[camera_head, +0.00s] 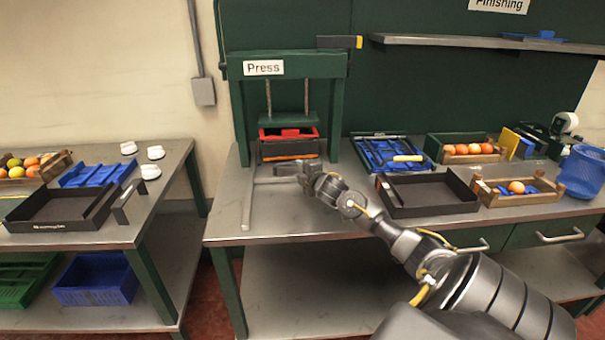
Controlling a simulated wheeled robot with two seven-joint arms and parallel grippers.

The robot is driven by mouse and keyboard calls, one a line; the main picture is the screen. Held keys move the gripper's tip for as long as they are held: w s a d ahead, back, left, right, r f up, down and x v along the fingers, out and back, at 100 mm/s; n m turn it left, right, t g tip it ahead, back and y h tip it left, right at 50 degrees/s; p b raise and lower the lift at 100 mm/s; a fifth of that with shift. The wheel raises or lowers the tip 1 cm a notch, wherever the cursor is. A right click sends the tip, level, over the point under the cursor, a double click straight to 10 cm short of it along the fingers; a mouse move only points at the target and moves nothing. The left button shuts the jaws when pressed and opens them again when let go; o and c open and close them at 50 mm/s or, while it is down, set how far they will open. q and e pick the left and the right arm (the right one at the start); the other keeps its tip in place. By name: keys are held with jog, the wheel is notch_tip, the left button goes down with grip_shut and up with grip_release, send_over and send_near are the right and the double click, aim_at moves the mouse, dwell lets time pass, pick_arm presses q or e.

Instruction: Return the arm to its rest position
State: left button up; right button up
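My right arm comes in from the lower right and reaches over the workbench (225,220) toward the green press (238,110). My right gripper (285,170) is at the end of it, just in front of the press opening. Its fingers are small and dark here, so I cannot tell whether they are open or shut. I see nothing clearly held in it. A red tray (288,134) and a dark box (290,150) sit in the press, behind the gripper. My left arm and gripper are not in view.
Right of my arm are a black tray (430,193), a blue tool tray (375,155) and wooden crates with oranges (466,149). A blue basket (583,172) stands at far right. A side table (150,210) holds trays and fruit at left; a floor gap separates it from the bench.

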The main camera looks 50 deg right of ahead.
jog(key=shift+s+a+r, duration=0.15)
jog(key=shift+s+a, duration=0.1)
jog(key=shift+s, duration=0.35)
